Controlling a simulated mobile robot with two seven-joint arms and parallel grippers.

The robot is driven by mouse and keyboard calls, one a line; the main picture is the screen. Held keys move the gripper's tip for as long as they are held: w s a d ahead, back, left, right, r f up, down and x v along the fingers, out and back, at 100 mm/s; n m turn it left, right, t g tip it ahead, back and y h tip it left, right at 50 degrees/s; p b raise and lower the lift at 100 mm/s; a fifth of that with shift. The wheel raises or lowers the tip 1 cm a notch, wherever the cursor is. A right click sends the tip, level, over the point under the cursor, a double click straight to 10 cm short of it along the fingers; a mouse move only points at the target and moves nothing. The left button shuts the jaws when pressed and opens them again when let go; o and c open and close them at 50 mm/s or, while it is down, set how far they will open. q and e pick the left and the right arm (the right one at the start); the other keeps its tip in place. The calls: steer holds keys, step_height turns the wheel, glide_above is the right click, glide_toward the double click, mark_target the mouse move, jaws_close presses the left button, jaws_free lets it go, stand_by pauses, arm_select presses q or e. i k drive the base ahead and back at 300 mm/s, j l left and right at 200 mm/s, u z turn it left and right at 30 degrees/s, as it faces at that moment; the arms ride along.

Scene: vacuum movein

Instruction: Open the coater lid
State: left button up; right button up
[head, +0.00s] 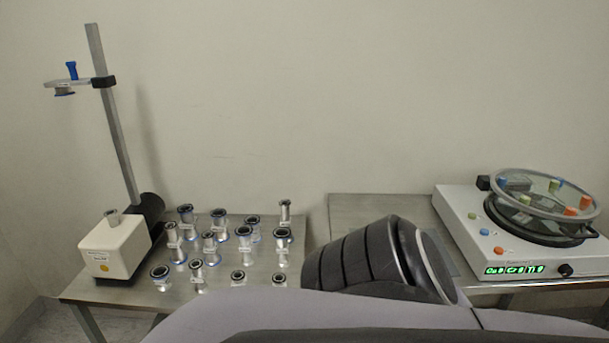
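The coater (463,222) is a white box at the right, on a metal table, with a green lit display on its front. Its round clear lid (545,200) has a grey rim and sits over a black ring (520,232). The lid looks slightly tilted, with its rim apart from the ring on the near side; I cannot tell exactly how far it is raised. Coloured knobs or pieces show at the lid, some orange, green and blue. A dark block (484,183) is at its left edge. Neither of my grippers shows; a large dark segmented arm part of mine fills the lower middle.
Several metal flanged fittings (209,243) stand on the left table (225,292). A white device (112,250) with a tall stand (115,120) is at the far left. The right table's top (365,207) is clear left of the coater.

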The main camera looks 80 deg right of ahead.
mark_target(500, 180)
steer(key=z, duration=3.8)
